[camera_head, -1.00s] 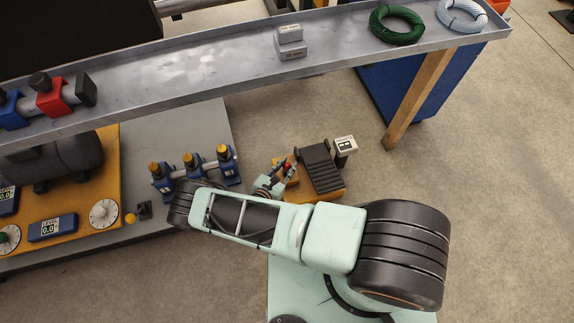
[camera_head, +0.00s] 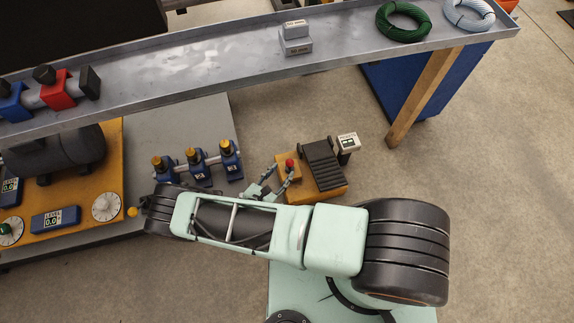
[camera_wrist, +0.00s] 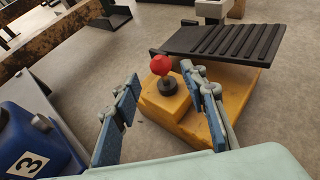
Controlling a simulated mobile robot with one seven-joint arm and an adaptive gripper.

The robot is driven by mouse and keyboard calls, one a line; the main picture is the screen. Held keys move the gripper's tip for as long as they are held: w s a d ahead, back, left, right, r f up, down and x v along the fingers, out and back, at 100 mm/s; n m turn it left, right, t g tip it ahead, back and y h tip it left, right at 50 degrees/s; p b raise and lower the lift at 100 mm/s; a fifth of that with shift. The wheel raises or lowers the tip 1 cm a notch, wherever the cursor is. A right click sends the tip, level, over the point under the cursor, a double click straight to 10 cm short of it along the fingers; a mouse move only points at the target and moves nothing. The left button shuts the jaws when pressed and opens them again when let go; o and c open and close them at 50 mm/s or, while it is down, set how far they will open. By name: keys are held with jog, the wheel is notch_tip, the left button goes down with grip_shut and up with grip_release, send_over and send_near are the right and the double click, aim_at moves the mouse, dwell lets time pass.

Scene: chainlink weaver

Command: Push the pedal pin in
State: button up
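The pedal pin is a red ball on a black collar (camera_wrist: 162,66) on a yellow block; the red knob also shows in the head view (camera_head: 290,162). The black ribbed pedal (camera_wrist: 225,42) sits on a yellow base (camera_wrist: 232,84) beside it. In the head view the pedal (camera_head: 321,164) is on the floor, right of the pin. My gripper (camera_wrist: 161,92) is open and empty, its blue-padded fingers spread on either side of the knob in the wrist view. The knob appears beyond the fingertips; whether anything touches it is unclear. My gripper also shows in the head view (camera_head: 276,181).
A small display post (camera_head: 347,143) stands right of the pedal. Blue clamps with yellow knobs (camera_head: 197,163) stand on the grey platform at left. A long metal shelf (camera_head: 220,72) spans above, with a wooden leg (camera_head: 418,98).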

jog(key=shift+v, duration=2.35)
